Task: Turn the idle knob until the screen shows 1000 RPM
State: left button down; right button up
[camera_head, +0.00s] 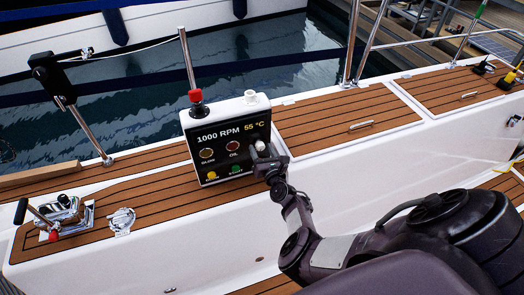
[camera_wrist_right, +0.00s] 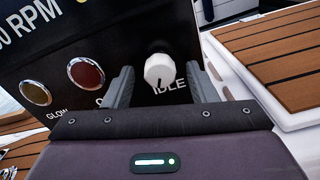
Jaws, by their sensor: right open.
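The control panel (camera_head: 229,128) is a white box with a black face on the wooden deck. Its screen (camera_head: 230,132) reads 1000 RPM and 55 °C. The idle knob (camera_wrist_right: 160,69) is white with a dark pointer line, above the label IDLE, and it also shows in the head view (camera_head: 260,146). My right gripper (camera_wrist_right: 158,82) is open, with one finger on each side of the knob; a gap shows between knob and fingers. In the head view my right gripper (camera_head: 266,158) is at the panel's right side. My left gripper is not in view.
Glow (camera_head: 207,153) and oil lamps (camera_head: 234,148) sit left of the knob, with yellow (camera_head: 211,175) and green (camera_head: 236,169) buttons below. A throttle lever unit (camera_head: 62,214) is at the left.

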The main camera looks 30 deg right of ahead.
jog(key=shift+s+a+r+p, duration=0.1)
jog(key=shift+s+p, duration=0.15)
jog(key=shift+p, duration=0.1)
jog(key=p+v, duration=0.4)
jog(key=v, duration=0.3)
jog(key=shift+s, duration=0.15)
